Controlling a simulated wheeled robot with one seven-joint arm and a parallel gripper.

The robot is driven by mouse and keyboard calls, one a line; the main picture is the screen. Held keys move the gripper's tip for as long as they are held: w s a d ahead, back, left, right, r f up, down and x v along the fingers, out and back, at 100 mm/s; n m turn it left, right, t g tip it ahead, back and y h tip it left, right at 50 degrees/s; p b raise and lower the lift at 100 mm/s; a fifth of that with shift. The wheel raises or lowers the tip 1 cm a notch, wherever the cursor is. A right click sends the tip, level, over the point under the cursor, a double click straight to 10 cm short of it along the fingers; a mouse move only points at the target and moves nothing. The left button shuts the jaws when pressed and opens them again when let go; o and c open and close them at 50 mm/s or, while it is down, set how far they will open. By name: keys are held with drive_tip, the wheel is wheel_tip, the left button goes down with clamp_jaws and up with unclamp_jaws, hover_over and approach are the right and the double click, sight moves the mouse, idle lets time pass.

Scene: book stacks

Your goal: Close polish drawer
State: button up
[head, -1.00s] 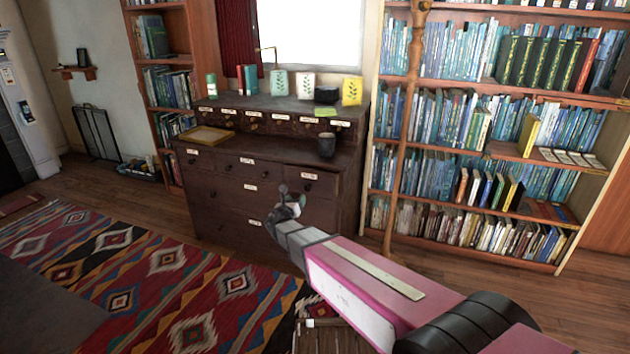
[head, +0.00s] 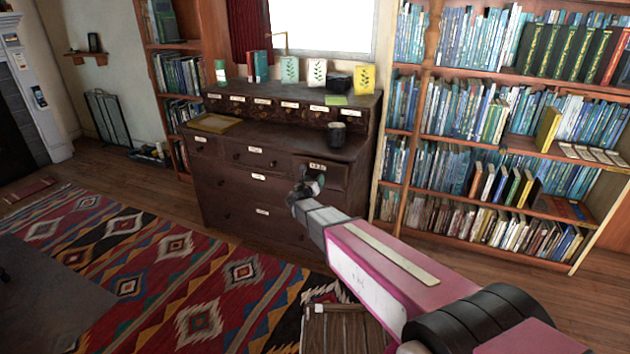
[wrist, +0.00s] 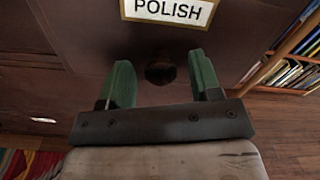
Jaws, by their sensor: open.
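The polish drawer (head: 335,174) is the upper right drawer in the lower part of a dark wooden dresser (head: 240,205). Its white label reads POLISH in the wrist view (wrist: 170,10). The drawer's dark round knob (wrist: 160,70) shows between my two green fingers, below the label. My gripper (wrist: 160,62) is open, with a finger on either side of the knob and not closed on it. In the head view my gripper (head: 307,182) is at the drawer's front and hides part of it.
A full bookshelf (head: 480,170) stands close on the right. A patterned rug (head: 150,260) covers the floor at the left.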

drive_tip(key=shift+w+d, duration=0.15)
drive_tip(key=shift+w, duration=0.3)
clamp_jaws()
drive_tip(key=x, duration=0.4)
drive_tip(key=shift+w, duration=0.3)
unclamp_jaws()
drive_tip(key=shift+d, duration=0.1)
